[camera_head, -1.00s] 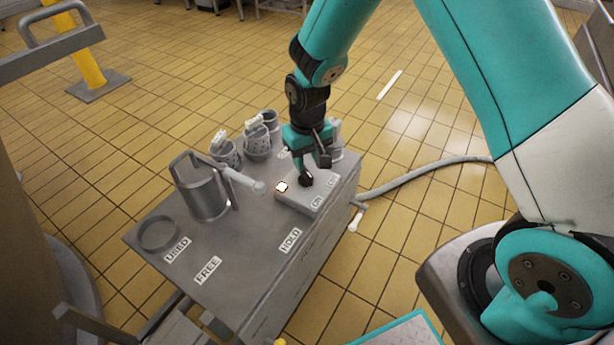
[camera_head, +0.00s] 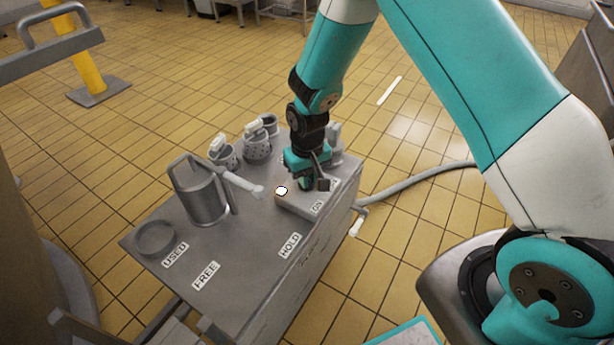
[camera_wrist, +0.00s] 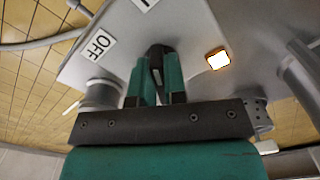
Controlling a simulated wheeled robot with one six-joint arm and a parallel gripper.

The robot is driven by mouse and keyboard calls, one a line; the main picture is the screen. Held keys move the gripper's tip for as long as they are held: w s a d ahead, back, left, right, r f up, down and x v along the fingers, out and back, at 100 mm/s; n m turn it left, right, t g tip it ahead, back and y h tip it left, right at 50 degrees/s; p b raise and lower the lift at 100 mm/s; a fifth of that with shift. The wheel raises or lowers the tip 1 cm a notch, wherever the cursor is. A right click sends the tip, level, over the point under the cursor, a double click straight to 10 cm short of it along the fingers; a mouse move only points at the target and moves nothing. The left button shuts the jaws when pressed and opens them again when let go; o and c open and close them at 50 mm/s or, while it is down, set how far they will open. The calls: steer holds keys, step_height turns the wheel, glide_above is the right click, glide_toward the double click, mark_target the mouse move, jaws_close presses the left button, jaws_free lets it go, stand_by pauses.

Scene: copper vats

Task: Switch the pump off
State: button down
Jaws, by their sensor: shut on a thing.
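The pump's switch box (camera_head: 292,203) is a grey block on top of the grey cart. An ON label (camera_head: 317,207) shows on its near end. In the wrist view an OFF label (camera_wrist: 98,44) lies left of the fingers. A small square lamp (camera_head: 281,191) on the box glows white; it also shows in the wrist view (camera_wrist: 217,58). My gripper (camera_wrist: 157,82) is down at the box, its teal fingers shut on the dark switch handle (camera_wrist: 156,52). In the head view my gripper (camera_head: 314,184) hides most of the handle.
A grey can (camera_head: 202,195) with a long spout stands left of the box. Perforated cups (camera_head: 258,150) stand behind it. An empty ring (camera_head: 155,237) and labels USED, FREE and HOLD mark the cart top. A hose (camera_head: 420,180) runs right.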

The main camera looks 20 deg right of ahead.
steer(key=shift+r+n+p, duration=0.1)
steer(key=shift+n+p, duration=0.25)
steer(key=shift+n, duration=0.05)
steer(key=shift+d+n+p, duration=0.1)
steer(key=shift+n+p, duration=0.55)
steer(key=shift+n, duration=0.35)
steer(key=n+p, duration=0.1)
steer(key=n, duration=0.1)
steer(key=shift+d+n, duration=0.1)
steer(key=shift+n, duration=0.3)
steer(key=n+p, duration=0.1)
steer(key=n, duration=0.2)
steer(key=n+p, duration=0.1)
steer(key=n, duration=0.2)
steer(key=shift+w+d+p, duration=0.15)
steer(key=shift+p, duration=0.15)
steer(key=shift+n, duration=0.3)
steer(key=c, duration=1.2)
jaws_free()
steer(key=shift+o, duration=0.2)
